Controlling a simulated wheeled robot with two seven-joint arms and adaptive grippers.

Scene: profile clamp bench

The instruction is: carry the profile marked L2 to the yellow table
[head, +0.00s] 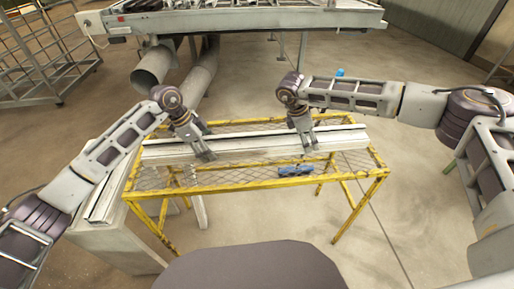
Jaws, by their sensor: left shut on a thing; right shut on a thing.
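A long pale grey profile (255,146) lies lengthwise over the mesh top of the yellow table (230,187). No L2 marking can be read on it. My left gripper (206,156) is shut on the profile left of its middle. My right gripper (309,146) is shut on the same profile, right of its middle. Both grippers come down on it from above and hide small parts of it. I cannot tell whether the profile rests on the mesh or hangs just above it.
A blue object (295,171) lies at the table's front edge. A pale bench (115,238) with long profiles on it stands close at the left. A large grey machine (240,20) with pipes is behind, and a rack (40,55) stands far left. The floor at right is clear.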

